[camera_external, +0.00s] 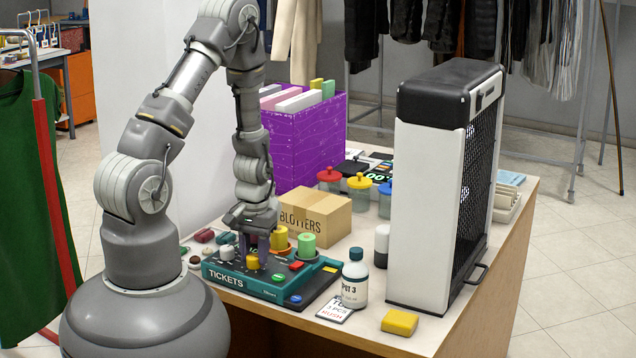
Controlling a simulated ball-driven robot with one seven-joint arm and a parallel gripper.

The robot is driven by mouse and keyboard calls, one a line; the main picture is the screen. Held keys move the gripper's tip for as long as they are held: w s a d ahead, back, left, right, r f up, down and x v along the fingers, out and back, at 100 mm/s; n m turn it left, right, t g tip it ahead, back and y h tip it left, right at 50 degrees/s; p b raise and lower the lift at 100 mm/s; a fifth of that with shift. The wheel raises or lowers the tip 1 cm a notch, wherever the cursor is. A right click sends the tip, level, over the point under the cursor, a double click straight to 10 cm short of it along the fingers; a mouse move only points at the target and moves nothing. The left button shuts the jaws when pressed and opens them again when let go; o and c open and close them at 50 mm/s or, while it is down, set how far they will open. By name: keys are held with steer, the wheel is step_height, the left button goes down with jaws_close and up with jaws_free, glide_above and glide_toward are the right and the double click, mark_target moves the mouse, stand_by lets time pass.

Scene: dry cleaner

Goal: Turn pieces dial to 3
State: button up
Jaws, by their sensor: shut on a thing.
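The teal ticket machine (243,284), marked "TICKETS", sits at the near left of the counter. A yellow dial (253,262) and a white dial (226,253) stand on its top. My gripper (258,257) points straight down over the machine, its fingers shut on the yellow dial. The dial's label and numbers are too small to read, so I cannot tell its setting or whether it is the pieces dial.
A cardboard "BLOTTERS" box (322,217) stands behind the machine, with a green spool (307,245) close by. A white bottle (354,283) stands at the machine's right. A tall white-and-black unit (425,200) fills the right side. A yellow block (399,322) lies near the front edge.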

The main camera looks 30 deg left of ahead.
mark_target(256, 255)
stand_by(0.3)
steer(key=o, duration=1)
steer(key=shift+o, duration=0.2)
step_height(256, 255, up, 8)
steer(key=p, duration=0.2)
steer(key=shift+d+p, duration=0.15)
steer(key=shift+p, duration=0.25)
steer(key=shift+f, duration=0.1)
steer(key=shift+w, duration=0.1)
